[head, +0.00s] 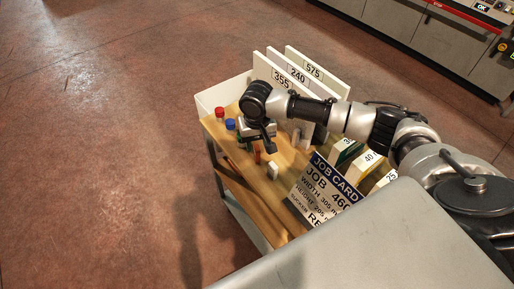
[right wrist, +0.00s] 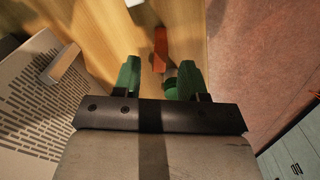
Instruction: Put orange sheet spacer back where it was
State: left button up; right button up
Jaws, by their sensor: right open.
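The orange sheet spacer (head: 257,157) is a small narrow block on the wooden cart top, below my right gripper in the head view. In the right wrist view the orange spacer (right wrist: 160,48) lies ahead of the gap between the green fingertips, apart from them. My right gripper (head: 266,142) is open and empty over the cart; its two green fingers show in the right wrist view (right wrist: 158,80). My left gripper is not in view.
A pale block (head: 272,170) stands near the spacer. Red-capped (head: 219,113) and blue-capped (head: 230,125) bottles stand at the left. White numbered panels (head: 313,72) rise at the back. The job card (head: 325,190) and numbered boxes (head: 368,158) stand at the right.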

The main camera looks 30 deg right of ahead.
aim_at(257, 149)
notch_tip(257, 149, up, 8)
jog(key=shift+r, duration=0.2)
jog(key=shift+s+f, duration=0.1)
dwell(0.5)
